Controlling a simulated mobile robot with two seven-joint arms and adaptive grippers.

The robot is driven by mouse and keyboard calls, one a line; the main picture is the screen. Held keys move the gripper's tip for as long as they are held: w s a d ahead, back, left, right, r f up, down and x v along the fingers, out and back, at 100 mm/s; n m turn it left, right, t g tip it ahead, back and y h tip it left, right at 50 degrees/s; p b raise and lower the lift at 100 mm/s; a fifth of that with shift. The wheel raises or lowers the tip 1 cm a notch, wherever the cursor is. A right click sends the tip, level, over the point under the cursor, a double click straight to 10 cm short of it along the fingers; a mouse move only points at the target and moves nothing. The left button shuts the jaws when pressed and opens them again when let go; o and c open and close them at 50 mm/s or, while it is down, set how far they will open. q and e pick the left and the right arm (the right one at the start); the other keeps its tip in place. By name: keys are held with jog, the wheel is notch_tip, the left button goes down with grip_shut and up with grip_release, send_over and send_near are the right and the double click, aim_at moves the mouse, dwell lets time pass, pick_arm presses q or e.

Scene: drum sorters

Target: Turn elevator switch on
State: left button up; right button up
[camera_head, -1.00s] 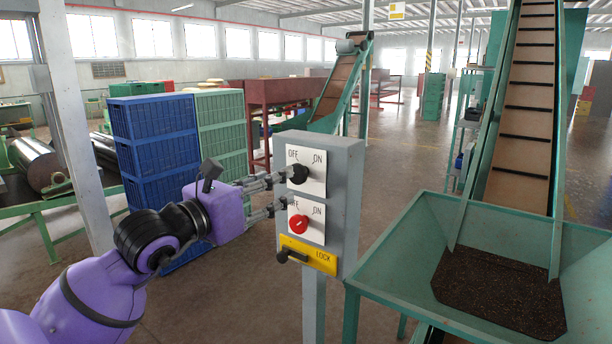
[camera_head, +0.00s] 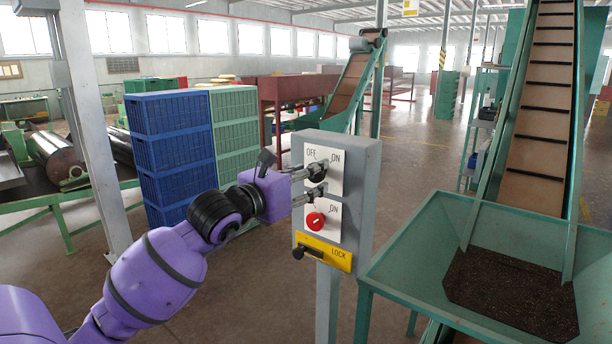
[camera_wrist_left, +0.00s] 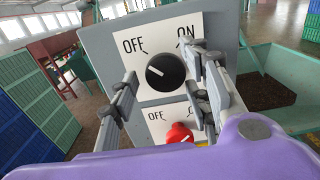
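A grey switch box (camera_head: 366,200) on a post carries two white OFF/ON plates. The upper plate has a black knob (camera_wrist_left: 165,72); its white mark points up-left toward OFF. The lower plate has a red knob (camera_head: 315,221), partly covered in the left wrist view (camera_wrist_left: 180,133). Below is a yellow LOCK plate (camera_head: 335,255) with a black handle. My left gripper (camera_head: 317,182) is at the upper plate, its fingers apart. In the left wrist view the black knob shows between them, the right finger nearer to it. In the head view the fingers hide the knob. My right gripper is out of view.
A green hopper (camera_head: 410,250) with dark material and an inclined conveyor (camera_head: 538,130) stand right of the box. Blue crates (camera_head: 170,150) and light green crates (camera_head: 233,125) are stacked behind my left arm. A grey pillar (camera_head: 90,130) stands at the left.

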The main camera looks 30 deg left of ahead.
pick_arm(q)
jog(key=c, duration=0.9)
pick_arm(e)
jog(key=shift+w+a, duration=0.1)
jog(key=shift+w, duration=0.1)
